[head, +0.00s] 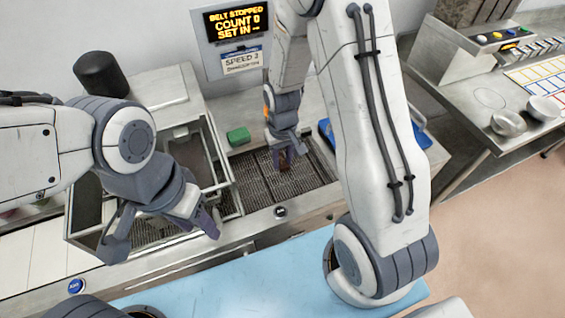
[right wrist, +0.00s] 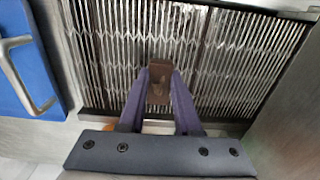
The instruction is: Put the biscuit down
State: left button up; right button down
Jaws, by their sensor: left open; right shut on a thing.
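The biscuit is a small brown block (right wrist: 159,76) between the fingertips of my right gripper (right wrist: 159,92) in the right wrist view. My right gripper is shut on it, over the metal mesh belt (right wrist: 240,60). In the head view my right gripper (head: 287,158) points down at the belt (head: 256,190); the biscuit is mostly hidden there. I cannot tell whether the biscuit touches the belt. My left gripper (head: 160,235) is open and empty, in front of the framed guard at the left.
A framed guard (head: 222,165) stands over the belt's left part. A green block (head: 238,137) sits behind the belt. A blue object with a handle (right wrist: 22,60) lies beside it. Metal bowls (head: 508,122) stand on the right bench.

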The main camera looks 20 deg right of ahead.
notch_tip(320, 180, down, 2)
jog(key=shift+f, duration=0.25)
jog(key=shift+f, duration=0.2)
jog(key=c, duration=0.6)
grip_release()
jog(key=shift+r, duration=0.1)
